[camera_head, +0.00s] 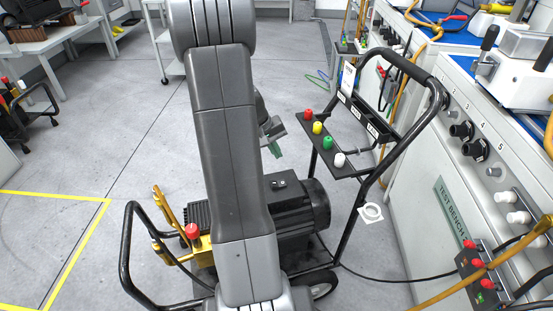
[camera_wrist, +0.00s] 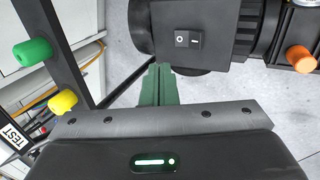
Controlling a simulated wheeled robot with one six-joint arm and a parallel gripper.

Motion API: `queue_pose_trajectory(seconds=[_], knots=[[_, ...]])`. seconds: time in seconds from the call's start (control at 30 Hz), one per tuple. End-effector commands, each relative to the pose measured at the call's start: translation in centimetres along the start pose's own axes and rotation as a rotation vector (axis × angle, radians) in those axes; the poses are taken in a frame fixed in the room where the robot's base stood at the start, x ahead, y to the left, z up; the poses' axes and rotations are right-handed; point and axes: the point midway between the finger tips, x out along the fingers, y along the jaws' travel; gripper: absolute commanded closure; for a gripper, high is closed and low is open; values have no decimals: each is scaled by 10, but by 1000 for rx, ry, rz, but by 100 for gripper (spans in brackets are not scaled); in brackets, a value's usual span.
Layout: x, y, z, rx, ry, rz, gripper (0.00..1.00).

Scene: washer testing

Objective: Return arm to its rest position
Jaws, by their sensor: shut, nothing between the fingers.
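My arm stands upright in the middle of the head view and hides part of the cart behind it. My gripper (camera_head: 274,148) shows just right of the arm, above the motor on the cart; its green fingers point down. In the wrist view the green fingers of my gripper (camera_wrist: 159,70) are together, with nothing between them. Their tips appear near the dark motor (camera_wrist: 190,28) with its rocker switch (camera_wrist: 188,40); I cannot tell the exact gap.
The cart's panel (camera_head: 318,142) carries red, yellow, green and white knobs close right of my gripper. A black handle frame (camera_head: 378,165) rises beside it. The test bench (camera_head: 425,215) stands at the right. A yellow-taped floor area lies at left; the floor behind is mostly clear.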

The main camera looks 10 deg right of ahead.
Motion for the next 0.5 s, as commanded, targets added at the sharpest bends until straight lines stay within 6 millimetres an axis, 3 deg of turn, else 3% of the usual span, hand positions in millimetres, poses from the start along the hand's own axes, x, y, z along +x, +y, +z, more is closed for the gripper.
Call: queue_pose_trajectory(seconds=[0.13,0.5], knots=[[-14,5,0,1,2,-1,100],[-16,6,0,0,0,0,100]])
